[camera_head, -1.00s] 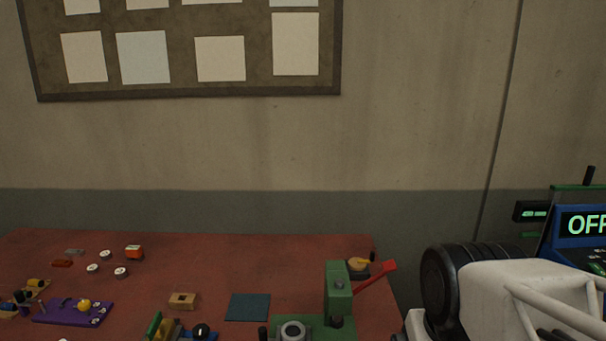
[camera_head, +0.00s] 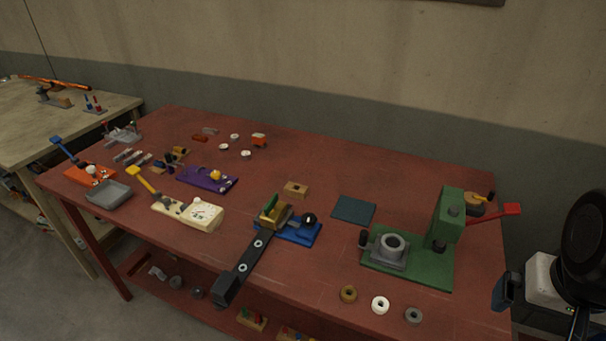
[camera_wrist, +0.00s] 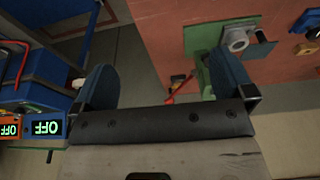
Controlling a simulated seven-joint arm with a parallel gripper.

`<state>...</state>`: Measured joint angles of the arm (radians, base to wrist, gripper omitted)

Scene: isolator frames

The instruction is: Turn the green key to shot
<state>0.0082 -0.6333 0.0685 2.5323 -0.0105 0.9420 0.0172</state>
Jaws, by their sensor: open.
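I cannot make out a green key in any current view. The current head view does not show this panel.
A red table (camera_head: 330,165) holds a green press (camera_head: 450,225) with a red lever, a blue fixture (camera_head: 300,233), a cream board (camera_head: 188,213), a purple board (camera_head: 207,180) and several small rings. A wooden table (camera_head: 60,120) stands at the far left.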

